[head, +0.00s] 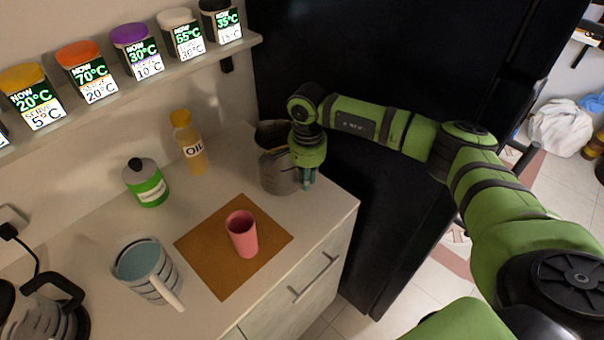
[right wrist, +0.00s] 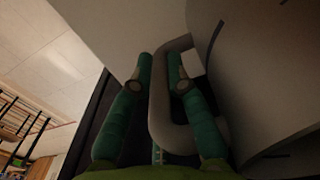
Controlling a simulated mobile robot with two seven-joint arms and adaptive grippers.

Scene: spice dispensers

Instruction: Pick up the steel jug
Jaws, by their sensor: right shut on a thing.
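The steel jug (head: 274,168) stands at the back right corner of the counter, next to the black fridge. It is a grey cylinder with dark marks. My right gripper (head: 308,178) is at the jug's right side. In the right wrist view the jug's wall (right wrist: 265,75) fills the right, and my right gripper's green fingers (right wrist: 162,88) are on either side of its loop handle (right wrist: 158,115), shut on it. The jug appears upright; its base seems to rest on the counter. My left gripper is not in view.
A pink cup (head: 242,234) stands on a brown mat (head: 210,262). A striped jug (head: 148,272), green bottle (head: 147,184), oil bottle (head: 189,143) and coffee pot (head: 45,312) are further left. Several labelled dispensers sit on a shelf (head: 120,92). The black fridge (head: 350,60) is close behind.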

